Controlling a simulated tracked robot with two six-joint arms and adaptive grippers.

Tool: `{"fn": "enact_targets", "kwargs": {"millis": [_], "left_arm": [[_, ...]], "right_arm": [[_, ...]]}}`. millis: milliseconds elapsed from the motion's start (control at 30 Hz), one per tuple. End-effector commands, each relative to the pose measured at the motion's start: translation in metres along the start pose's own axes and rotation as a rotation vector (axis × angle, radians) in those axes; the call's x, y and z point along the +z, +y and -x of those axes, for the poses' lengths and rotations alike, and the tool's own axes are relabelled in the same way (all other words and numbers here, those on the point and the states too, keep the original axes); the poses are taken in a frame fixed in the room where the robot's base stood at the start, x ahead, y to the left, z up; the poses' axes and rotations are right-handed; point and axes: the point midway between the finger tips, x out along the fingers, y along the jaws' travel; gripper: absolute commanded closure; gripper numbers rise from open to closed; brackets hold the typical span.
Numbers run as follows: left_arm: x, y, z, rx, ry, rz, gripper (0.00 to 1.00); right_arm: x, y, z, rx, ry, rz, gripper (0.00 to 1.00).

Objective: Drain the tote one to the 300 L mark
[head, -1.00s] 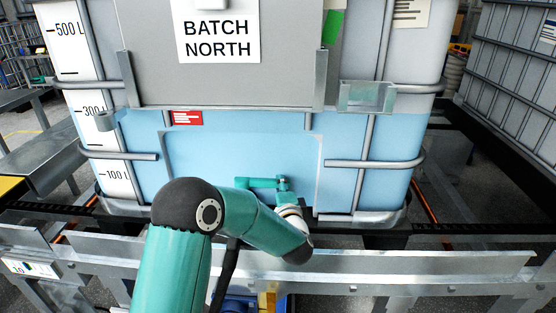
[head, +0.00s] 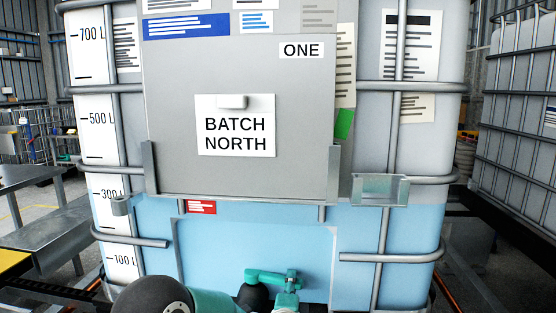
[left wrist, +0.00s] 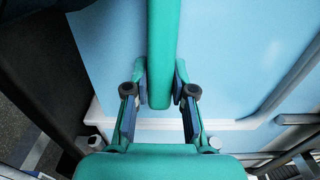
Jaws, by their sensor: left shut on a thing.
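Tote one (head: 240,70) is a caged tank with an "ONE" label and a "BATCH NORTH" sheet. Its pale blue liquid (head: 250,215) has its surface at about the 300 L mark (head: 104,194) on the white scale at left; the exact gap is too small to tell. A teal bar handle (head: 265,275) shows low on the tote's front, above a dark rounded part. My left gripper (head: 291,279) is at the handle's right end. In the left wrist view its fingers (left wrist: 160,78) are closed on either side of the handle (left wrist: 163,35). My right gripper is out of view.
A grey metal bench (head: 45,222) stands at left. Another caged tote (head: 520,110) stands at right. A small metal bracket (head: 380,190) sticks out on the front of tote one. Cage tubes (head: 390,257) run across its front.

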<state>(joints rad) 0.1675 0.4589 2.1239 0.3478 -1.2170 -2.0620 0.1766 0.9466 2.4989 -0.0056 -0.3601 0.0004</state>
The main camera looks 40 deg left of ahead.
Motion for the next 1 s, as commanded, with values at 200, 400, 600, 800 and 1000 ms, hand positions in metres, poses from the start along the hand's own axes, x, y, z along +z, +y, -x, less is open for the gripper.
{"fn": "enact_targets", "kwargs": {"millis": [200,400,600,800,1000], "left_arm": [[0.013,0.004,0.009,0.005,0.075,0.005,1.0],[0.017,0.004,0.016,0.004,0.155,0.006,1.0],[0.02,0.004,0.023,0.004,0.227,0.006,1.0],[0.022,0.003,0.029,0.0,0.298,0.009,1.0],[0.026,0.003,0.036,0.004,0.364,0.004,1.0]], "right_arm": [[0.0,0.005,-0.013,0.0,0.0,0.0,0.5],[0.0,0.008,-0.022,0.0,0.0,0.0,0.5],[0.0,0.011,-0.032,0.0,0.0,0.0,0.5],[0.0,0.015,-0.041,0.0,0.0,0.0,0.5],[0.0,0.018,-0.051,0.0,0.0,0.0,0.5]]}}
